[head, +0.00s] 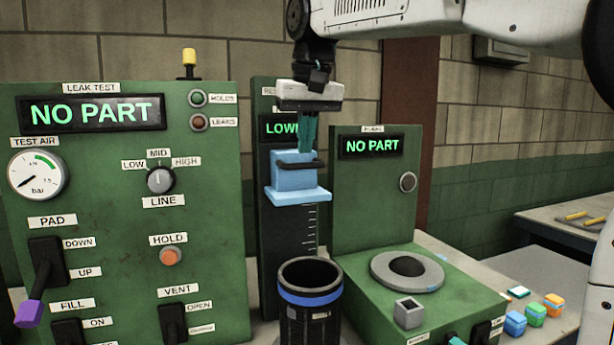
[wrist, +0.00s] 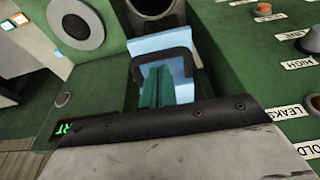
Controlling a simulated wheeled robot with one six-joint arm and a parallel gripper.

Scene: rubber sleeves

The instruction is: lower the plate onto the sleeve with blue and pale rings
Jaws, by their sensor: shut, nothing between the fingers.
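The light-blue plate (head: 298,195) is the flat foot of a blue carriage block (head: 290,178) on a green column with a scale. A black handle bar crosses the block. The dark sleeve (head: 310,316) stands upright below the plate, apart from it, with a blue ring near its open top; I cannot make out a pale ring clearly. My gripper (head: 307,148) points down with its teal fingers shut and empty, at the top of the block by the handle. In the wrist view the fingers (wrist: 157,88) overlap the handle (wrist: 160,54); I cannot tell whether they touch.
The leak test panel (head: 115,180) stands left, reading NO PART, with a purple-tipped lever. A green station (head: 375,200) at right also reads NO PART and has a grey ring seat (head: 408,270). Coloured cubes (head: 535,312) lie at the far right. The column's display is partly hidden.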

